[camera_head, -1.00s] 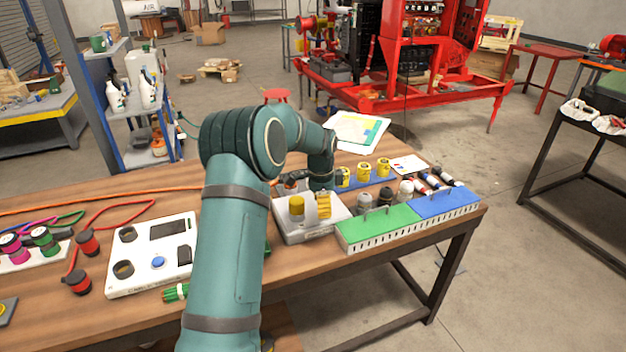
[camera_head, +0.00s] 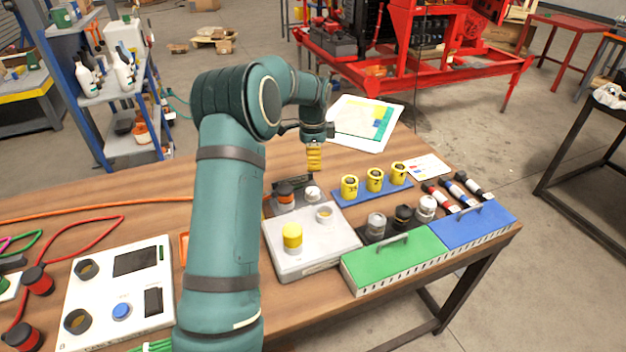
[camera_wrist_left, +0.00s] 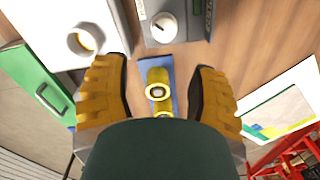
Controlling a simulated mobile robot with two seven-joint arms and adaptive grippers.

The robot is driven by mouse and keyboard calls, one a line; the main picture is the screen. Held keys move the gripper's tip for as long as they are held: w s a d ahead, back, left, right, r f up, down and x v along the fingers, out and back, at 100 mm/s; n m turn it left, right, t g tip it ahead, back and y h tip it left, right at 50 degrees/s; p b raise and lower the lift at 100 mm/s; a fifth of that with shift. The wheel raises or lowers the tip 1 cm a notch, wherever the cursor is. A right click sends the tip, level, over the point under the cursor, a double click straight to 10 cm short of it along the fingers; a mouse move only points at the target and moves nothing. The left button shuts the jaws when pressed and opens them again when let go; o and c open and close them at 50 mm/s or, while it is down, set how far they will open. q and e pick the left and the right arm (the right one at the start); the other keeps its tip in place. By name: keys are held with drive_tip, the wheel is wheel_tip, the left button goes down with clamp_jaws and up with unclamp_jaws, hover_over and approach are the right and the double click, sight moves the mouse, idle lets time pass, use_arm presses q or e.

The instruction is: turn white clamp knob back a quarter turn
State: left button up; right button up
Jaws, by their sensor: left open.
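The white clamp knob (camera_head: 312,193) is a small pale round knob beside a dark knob with an orange band (camera_head: 285,193), behind the grey tray-like fixture (camera_head: 300,262). In the left wrist view a pale round knob (camera_wrist_left: 163,27) shows at the top, on a grey block. My left gripper (camera_head: 314,158) has ribbed yellow fingers and hangs above and slightly behind the white knob, apart from it. In the left wrist view its fingers stand wide apart with nothing between them touching; yellow cylinders lie below in the gap. My right gripper is not in view.
Yellow cylinders stand on a blue strip (camera_head: 341,200) to the right. A green box (camera_head: 392,262) and a blue box (camera_head: 470,232) line the front right edge. A yellow-topped post (camera_head: 292,236) rises from the fixture. A white control panel (camera_head: 90,318) lies left.

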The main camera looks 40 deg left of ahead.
sight(313, 191)
use_arm(q)
drive_tip(key=f+b, duration=0.1)
drive_tip(key=f, duration=0.3)
drive_tip(key=f+b, duration=0.1)
drive_tip(key=f, duration=0.4)
drive_tip(key=f+b, duration=0.1)
drive_tip(key=f, duration=0.3)
drive_tip(key=shift+w+a+f, duration=0.35)
drive_tip(key=shift+w, duration=0.05)
drive_tip(key=c, duration=1)
